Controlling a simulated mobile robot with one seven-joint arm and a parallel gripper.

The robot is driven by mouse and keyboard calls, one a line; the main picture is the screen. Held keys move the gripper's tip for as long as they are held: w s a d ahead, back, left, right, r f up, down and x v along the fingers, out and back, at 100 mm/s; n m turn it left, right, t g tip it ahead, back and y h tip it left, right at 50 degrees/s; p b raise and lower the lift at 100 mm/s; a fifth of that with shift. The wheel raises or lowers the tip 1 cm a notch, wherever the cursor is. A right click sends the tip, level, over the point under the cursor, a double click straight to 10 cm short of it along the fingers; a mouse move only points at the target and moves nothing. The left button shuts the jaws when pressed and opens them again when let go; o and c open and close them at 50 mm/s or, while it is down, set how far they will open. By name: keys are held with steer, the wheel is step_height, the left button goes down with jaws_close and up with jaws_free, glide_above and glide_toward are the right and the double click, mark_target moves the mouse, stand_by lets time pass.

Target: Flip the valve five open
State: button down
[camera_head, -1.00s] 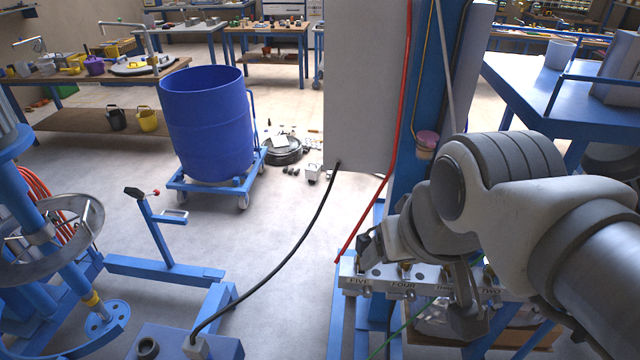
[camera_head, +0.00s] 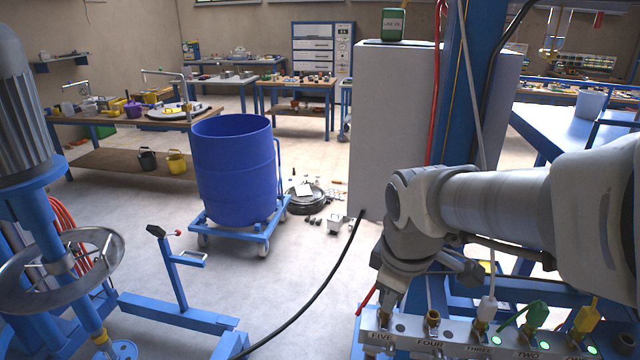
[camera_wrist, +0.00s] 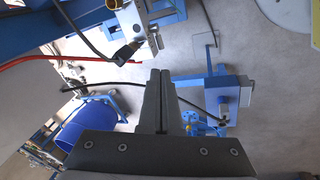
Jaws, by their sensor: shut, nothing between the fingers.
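The valve manifold (camera_head: 405,347) is a pale metal bar at the lower right of the head view, with labels FIVE, FOUR, THREE and TWO readable. Valve five stands at its left end, mostly hidden behind my arm's end. In the wrist view the manifold end (camera_wrist: 128,18) is at the top, with a dark lever (camera_wrist: 125,53) beside it, probably valve five's handle. My gripper (camera_wrist: 160,75) is shut and empty, apart from that lever and to its right in the wrist view. Valve four (camera_head: 432,320) is brass; three (camera_head: 487,308) has a white handle.
Green (camera_head: 536,314) and yellow (camera_head: 588,314) valve handles stand to the right, with green lights nearby. A grey cabinet (camera_head: 390,110) and blue column are behind my arm. A red hose (camera_wrist: 50,60) and black cable run close by. A blue drum (camera_head: 235,170) stands on a trolley.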

mark_target(372, 347)
steer(key=w+f+n+g+b, duration=0.1)
steer(key=w+f+n, duration=0.2)
steer(key=f+n, duration=0.1)
steer(key=shift+w+a+f, duration=0.2)
steer(key=shift+a+f, duration=0.1)
steer(key=shift+f, duration=0.4)
steer(key=w+f, duration=0.1)
steer(key=f, duration=0.8)
steer(key=w+f+b, duration=0.1)
steer(key=f, duration=0.3)
steer(key=shift+w+d+f, duration=0.3)
steer(key=shift+d+f, duration=0.05)
steer(key=shift+w+a, duration=0.1)
steer(key=shift+f+h, duration=0.1)
steer(key=shift+h, duration=0.3)
